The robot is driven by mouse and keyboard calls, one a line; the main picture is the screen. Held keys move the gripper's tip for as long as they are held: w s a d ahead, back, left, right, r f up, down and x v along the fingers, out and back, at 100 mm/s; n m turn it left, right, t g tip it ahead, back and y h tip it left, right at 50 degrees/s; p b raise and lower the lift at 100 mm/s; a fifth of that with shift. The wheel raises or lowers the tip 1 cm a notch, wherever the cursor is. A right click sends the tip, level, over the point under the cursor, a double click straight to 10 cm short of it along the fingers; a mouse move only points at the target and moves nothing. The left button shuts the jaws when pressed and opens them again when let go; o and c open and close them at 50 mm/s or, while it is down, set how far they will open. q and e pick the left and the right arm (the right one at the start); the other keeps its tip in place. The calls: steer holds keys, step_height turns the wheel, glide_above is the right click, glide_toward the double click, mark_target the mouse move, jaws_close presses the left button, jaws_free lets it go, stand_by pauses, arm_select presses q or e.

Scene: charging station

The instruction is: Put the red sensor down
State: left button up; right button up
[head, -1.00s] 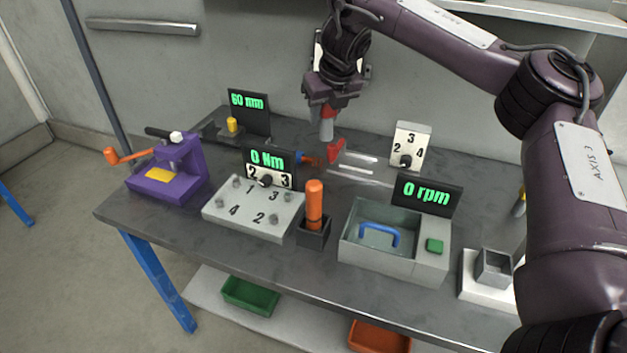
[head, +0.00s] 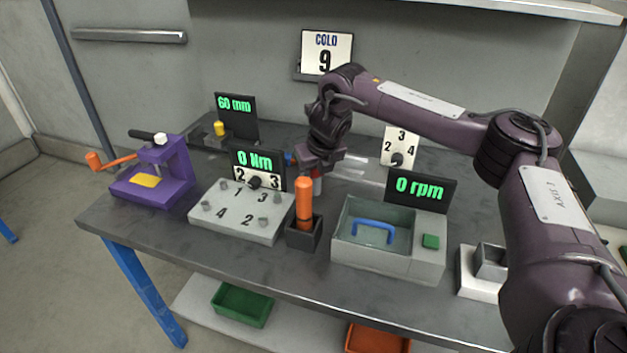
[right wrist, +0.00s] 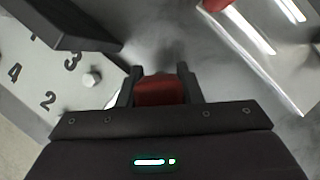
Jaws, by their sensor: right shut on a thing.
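The red sensor (right wrist: 160,92) is between the fingers of my right gripper, in the right wrist view. My right gripper (head: 318,168) is shut on it in the head view, low over the middle of the table (head: 150,225). A small part of the sensor (head: 317,186) shows below the fingers, pointing down, behind the orange-handled tool. I cannot tell if its lower end touches the table. My left gripper is not in view.
Near it are the numbered bolt plate (head: 237,213), the orange-handled tool (head: 304,200) in a dark holder and the grey bin with a blue handle (head: 340,240). A purple vise (head: 150,185) stands left. Another red thing (right wrist: 216,4) shows at the wrist view's top edge.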

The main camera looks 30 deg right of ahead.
step_height(320, 180, down, 3)
steer(key=shift+r, duration=0.1)
steer(key=o, duration=1)
